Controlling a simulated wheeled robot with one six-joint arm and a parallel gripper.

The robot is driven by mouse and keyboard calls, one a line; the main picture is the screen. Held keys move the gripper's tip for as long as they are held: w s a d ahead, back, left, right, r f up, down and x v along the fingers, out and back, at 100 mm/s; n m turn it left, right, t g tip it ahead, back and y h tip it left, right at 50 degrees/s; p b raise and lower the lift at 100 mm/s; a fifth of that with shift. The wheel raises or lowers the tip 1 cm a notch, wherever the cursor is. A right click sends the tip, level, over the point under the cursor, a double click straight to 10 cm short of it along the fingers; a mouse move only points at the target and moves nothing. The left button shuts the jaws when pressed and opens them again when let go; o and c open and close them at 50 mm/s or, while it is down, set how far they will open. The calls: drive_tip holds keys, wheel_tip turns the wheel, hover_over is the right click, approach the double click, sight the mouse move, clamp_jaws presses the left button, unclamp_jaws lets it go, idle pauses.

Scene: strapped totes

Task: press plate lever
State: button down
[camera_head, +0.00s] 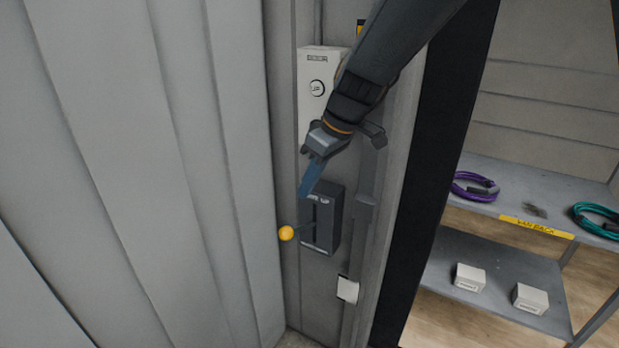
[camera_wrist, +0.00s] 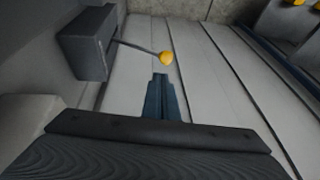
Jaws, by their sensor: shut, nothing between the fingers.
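The plate lever is a thin rod with a yellow ball knob (camera_head: 286,233) at its end. It sticks out to the left from a dark grey box (camera_head: 333,222) with an "UP" marking, fixed to the wall post. My gripper (camera_head: 307,190) is shut and empty, with its blue fingers just above the lever in the head view. In the wrist view the knob (camera_wrist: 166,58) lies just beyond my fingertips (camera_wrist: 160,78), and the dark box (camera_wrist: 88,45) is at upper left. I see no clear contact between fingers and knob.
A white door panel (camera_head: 317,75) with a round button is above the box. A small white plate (camera_head: 347,290) is below. Ribbed grey wall (camera_head: 130,150) fills the left. At right, a shelf (camera_head: 500,262) holds purple (camera_head: 473,186) and teal cables (camera_head: 597,220) and white boxes (camera_head: 469,277).

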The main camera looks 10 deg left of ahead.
sight(289, 228)
drive_tip(key=x, duration=0.3)
drive_tip(key=p+x, duration=0.1)
drive_tip(key=x, duration=0.2)
drive_tip(key=s+p+x, duration=0.1)
drive_tip(key=x, duration=0.2)
drive_tip(key=shift+s+f, duration=0.1)
drive_tip(key=shift+f, duration=0.25)
drive_tip(key=shift+f, duration=0.1)
